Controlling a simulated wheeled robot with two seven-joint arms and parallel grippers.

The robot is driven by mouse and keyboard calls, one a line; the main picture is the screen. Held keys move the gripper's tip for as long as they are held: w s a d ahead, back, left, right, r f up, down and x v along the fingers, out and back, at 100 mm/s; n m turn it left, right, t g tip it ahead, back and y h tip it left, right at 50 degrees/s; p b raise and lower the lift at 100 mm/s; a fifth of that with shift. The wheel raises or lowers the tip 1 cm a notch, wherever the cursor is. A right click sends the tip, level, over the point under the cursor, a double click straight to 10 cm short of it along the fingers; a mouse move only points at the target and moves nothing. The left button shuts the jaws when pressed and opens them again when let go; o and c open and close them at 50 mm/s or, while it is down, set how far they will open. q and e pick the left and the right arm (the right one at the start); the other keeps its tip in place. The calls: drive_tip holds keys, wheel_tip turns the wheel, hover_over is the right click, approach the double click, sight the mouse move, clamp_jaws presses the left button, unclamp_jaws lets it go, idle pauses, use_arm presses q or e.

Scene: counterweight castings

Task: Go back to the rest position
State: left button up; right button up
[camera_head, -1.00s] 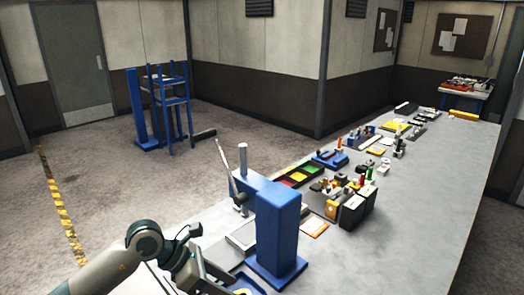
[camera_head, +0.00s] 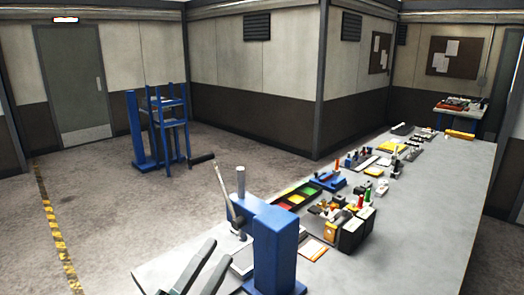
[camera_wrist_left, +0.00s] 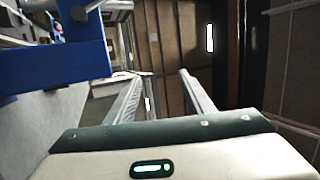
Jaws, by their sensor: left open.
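My left gripper (camera_head: 203,268) shows at the bottom of the head view, its two grey fingers apart with nothing between them. It is beside the left side of the blue press (camera_head: 275,250) on the grey workbench. In the left wrist view, the gripper (camera_wrist_left: 160,88) has its fingers spread and empty, and a blue part of the press (camera_wrist_left: 60,65) fills the upper left. My right gripper is not in the head view.
The workbench (camera_head: 430,220) runs to the back right. It carries colored bins (camera_head: 297,198), black boxes (camera_head: 352,232) and several small parts. A blue stand (camera_head: 160,125) is on the floor at the left. A yellow-black floor line (camera_head: 52,230) runs along the left.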

use_arm(q)
drive_tip(key=s+a+f+n+g+y, duration=0.3)
drive_tip(key=a+f+n+y, duration=0.4)
drive_tip(key=f+n, duration=0.3)
drive_tip(key=s+a+f+n+g+y, duration=0.35)
drive_tip(key=a+f+n+y, duration=0.35)
drive_tip(key=f, duration=0.5)
drive_tip(key=s+f+n+g+h, duration=0.1)
drive_tip(key=s+f+g, duration=0.2)
drive_tip(key=s+f, duration=0.35)
drive_tip(key=s+d+f+n+g, duration=0.1)
drive_tip(key=s+f+n+g, duration=0.15)
drive_tip(key=s, duration=0.65)
drive_tip(key=s+f+g+h, duration=0.1)
drive_tip(key=s+f+g, duration=0.3)
drive_tip(key=s+f, duration=0.3)
wheel_tip(320, 180, down, 31)
drive_tip(key=s+g+b, duration=0.1)
drive_tip(key=s+b, duration=0.1)
drive_tip(key=b, duration=0.3)
drive_tip(key=s+a+f+g+b, duration=0.1)
drive_tip(key=s+f+b, duration=0.1)
drive_tip(key=s+f, duration=0.7)
drive_tip(key=s+a+f+b, duration=0.1)
drive_tip(key=s+f+b, duration=0.1)
drive_tip(key=s+f, duration=0.7)
drive_tip(key=shift+a+f+g+b, duration=0.3)
drive_tip(key=shift+a+f+g, duration=0.1)
drive_tip(key=shift+f, duration=2.15)
